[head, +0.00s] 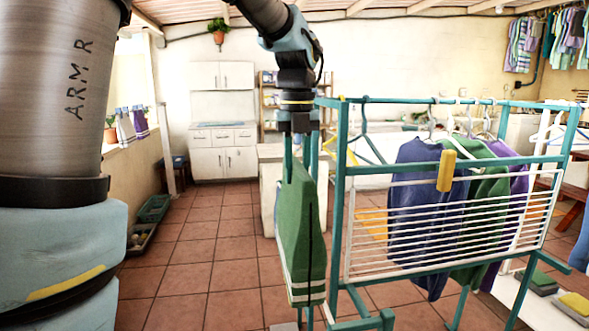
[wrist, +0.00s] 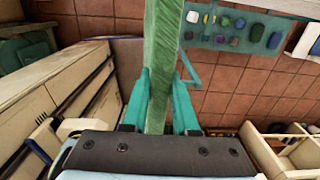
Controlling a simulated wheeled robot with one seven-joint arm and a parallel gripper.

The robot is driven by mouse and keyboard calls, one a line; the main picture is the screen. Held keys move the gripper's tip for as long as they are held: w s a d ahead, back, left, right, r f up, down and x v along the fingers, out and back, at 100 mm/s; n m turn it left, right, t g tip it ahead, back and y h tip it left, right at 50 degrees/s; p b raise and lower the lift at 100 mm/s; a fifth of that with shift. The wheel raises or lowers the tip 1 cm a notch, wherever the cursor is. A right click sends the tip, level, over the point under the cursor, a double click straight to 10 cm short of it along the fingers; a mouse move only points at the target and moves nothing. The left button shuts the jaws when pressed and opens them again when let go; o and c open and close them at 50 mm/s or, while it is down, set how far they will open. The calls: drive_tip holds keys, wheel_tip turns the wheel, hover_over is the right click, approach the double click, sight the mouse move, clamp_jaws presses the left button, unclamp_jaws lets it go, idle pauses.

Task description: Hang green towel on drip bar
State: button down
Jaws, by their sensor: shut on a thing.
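A green towel (head: 300,235) with white stripes near its lower edge hangs down from my gripper (head: 297,155), left of the teal rack. My gripper is shut on the towel's top. In the wrist view the towel (wrist: 163,50) runs as a folded green strip between the two teal fingers of my gripper (wrist: 160,95). A teal bar (head: 450,102) runs along the top of the rack; I cannot tell for certain which bar is the drip bar. The towel hangs clear of that top bar, close to the rack's left upright (head: 338,200).
A white wire grid (head: 420,255) with a yellow clip (head: 446,170) fronts the rack. A blue shirt (head: 410,200), a green one (head: 487,165) and a purple one hang behind. White cabinets (head: 222,150) stand at the back. The tiled floor at left is mostly clear.

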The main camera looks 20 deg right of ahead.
drive_tip(key=shift+d, duration=0.1)
drive_tip(key=shift+s+d+p, duration=0.15)
drive_tip(key=shift+d+p, duration=0.35)
drive_tip(key=shift+d, duration=0.6)
drive_tip(key=shift+s+d+p, duration=0.1)
drive_tip(key=shift+d+p, duration=0.35)
drive_tip(key=shift+d, duration=0.6)
drive_tip(key=shift+f, duration=0.1)
wheel_tip(320, 180, down, 28)
drive_tip(key=b, duration=1.4)
drive_tip(key=shift+f, duration=0.15)
drive_tip(key=c, duration=0.6)
unclamp_jaws()
